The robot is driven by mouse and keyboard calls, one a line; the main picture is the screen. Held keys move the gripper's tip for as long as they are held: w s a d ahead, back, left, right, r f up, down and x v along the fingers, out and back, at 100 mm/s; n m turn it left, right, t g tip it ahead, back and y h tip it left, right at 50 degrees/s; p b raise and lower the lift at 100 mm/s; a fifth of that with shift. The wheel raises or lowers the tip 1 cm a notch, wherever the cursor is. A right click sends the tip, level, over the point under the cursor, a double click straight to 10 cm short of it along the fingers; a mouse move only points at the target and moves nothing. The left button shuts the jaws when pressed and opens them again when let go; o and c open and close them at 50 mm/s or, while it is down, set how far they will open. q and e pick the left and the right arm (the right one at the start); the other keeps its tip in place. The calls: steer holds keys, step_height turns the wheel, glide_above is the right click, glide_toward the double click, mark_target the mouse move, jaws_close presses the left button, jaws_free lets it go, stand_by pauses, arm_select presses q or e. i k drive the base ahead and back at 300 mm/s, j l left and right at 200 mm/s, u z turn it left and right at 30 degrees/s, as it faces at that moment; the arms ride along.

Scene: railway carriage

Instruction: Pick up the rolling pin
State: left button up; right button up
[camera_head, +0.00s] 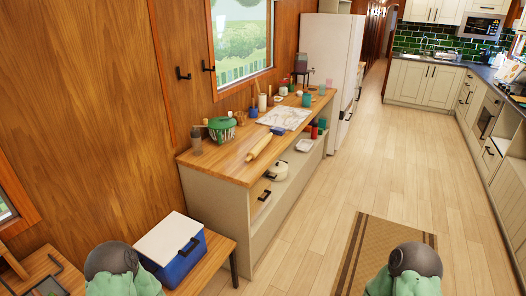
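The rolling pin (260,147) is pale wood and lies on the wooden counter (227,167) along the left wall, near the counter's front edge. It lies at a slant, clear of other things. Parts of my two arms show at the bottom of the head view, one at the left and one at the right, both far from the rolling pin. Neither of my grippers is in view.
A green colander (222,129) and a patterned sheet (284,117) lie near the rolling pin. A blue cooler (183,262) with a white lid stands on a low bench in front of the counter. The floor (312,200) right of the counter is clear, with a brown rug (372,249).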

mark_target(251, 156)
steer(key=i+l+u, duration=0.15)
steer(key=u, duration=0.25)
steer(key=i+l+u, duration=0.85)
steer(key=k, duration=0.1)
